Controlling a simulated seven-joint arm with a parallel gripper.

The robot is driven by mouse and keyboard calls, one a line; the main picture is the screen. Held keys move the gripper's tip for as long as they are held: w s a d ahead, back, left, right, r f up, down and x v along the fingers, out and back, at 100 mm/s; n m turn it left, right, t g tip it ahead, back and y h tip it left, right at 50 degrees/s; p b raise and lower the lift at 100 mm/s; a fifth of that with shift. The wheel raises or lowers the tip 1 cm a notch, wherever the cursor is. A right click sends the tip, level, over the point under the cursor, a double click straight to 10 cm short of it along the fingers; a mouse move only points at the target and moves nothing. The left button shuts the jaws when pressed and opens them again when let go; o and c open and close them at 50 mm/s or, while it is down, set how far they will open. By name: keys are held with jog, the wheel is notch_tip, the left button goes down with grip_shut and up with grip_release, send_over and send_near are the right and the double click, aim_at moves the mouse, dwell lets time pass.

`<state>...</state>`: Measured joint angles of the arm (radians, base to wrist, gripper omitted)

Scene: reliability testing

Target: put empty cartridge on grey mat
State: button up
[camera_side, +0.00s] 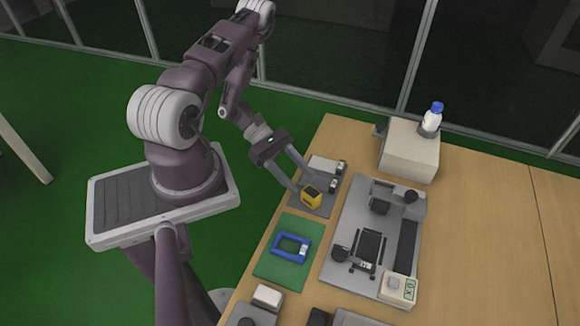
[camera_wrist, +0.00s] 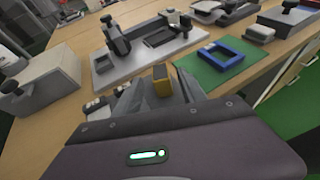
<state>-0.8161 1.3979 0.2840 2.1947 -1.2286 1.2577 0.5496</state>
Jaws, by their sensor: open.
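A small yellow block with dark parts (camera_side: 311,196), which looks like the cartridge, stands on the grey mat (camera_side: 298,207) near the table's left edge. Whether it is empty cannot be seen. My gripper (camera_side: 304,185) is open and low, its two fingers reaching down close to the block. In the wrist view the yellow block (camera_wrist: 161,82) shows straight ahead, between the grey fingers. I cannot tell whether a finger touches it. Part of the mat is hidden by the fingers and the block.
A pale box (camera_side: 322,165) and small white-and-black cylinders (camera_side: 333,185) sit close behind the block. A green mat (camera_side: 272,266) with a blue frame (camera_side: 277,251) lies in front. A large grey fixture (camera_side: 345,230) stands right. A white box (camera_side: 409,155) bears a blue-capped bottle (camera_side: 433,118).

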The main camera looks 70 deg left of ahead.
jog(key=v, duration=0.6)
notch_tip(320, 180, up, 21)
jog(key=m+g+y, duration=0.4)
jog(key=m+g, duration=0.2)
jog(key=m, duration=0.6)
send_over(306, 191)
jog(key=s+d+r+m+t+y, duration=0.6)
jog(key=s+r+m+y, duration=0.2)
jog(key=s+r+m, duration=0.2)
jog(key=shift+r, duration=0.4)
jog(key=shift+c, duration=0.2)
